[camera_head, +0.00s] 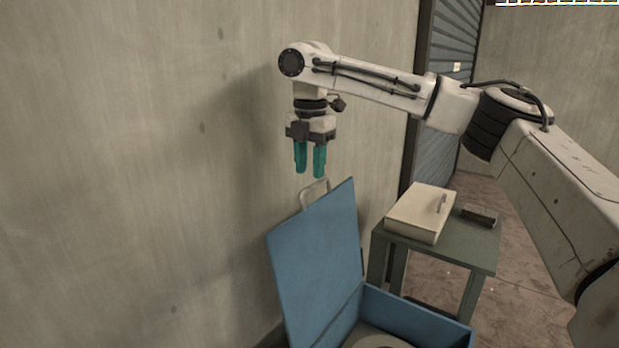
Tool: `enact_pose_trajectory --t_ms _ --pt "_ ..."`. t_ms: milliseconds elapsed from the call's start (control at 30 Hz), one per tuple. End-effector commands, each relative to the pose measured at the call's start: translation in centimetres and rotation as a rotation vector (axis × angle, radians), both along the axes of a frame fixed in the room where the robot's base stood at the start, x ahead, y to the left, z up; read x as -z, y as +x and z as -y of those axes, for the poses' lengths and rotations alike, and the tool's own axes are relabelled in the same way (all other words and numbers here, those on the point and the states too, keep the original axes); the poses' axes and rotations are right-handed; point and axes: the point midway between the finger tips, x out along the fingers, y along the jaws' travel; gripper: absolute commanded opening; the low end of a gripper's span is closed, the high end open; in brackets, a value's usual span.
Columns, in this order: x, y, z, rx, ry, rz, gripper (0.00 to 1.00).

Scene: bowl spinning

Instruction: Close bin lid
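A blue bin (415,318) stands at the bottom of the view, cut off by the lower edge. Its blue lid (318,258) is open and tilted up, leaning back toward the wall. A pale metal handle (314,194) sticks up at the lid's top edge. My gripper (310,172) points down with its two teal fingers apart and nothing between them. It is just above the handle in the picture; a small gap shows, and I cannot tell the depth between them. Something pale and round lies inside the bin, mostly cut off.
A green-grey table (478,253) stands right of the bin. It holds a cream box (420,213) with a handle and a small dark object (479,215). A concrete wall (130,170) is close behind the lid. A shutter (445,90) stands behind the table.

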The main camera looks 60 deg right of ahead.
Motion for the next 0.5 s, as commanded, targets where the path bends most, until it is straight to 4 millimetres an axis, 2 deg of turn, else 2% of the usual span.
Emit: enact_pose_trajectory --t_ms 200,500 --pt "2.7 0.0 0.0 0.0 0.0 0.0 0.38" --pt "3.5 0.0 0.0 0.0 0.0 0.001 0.38"
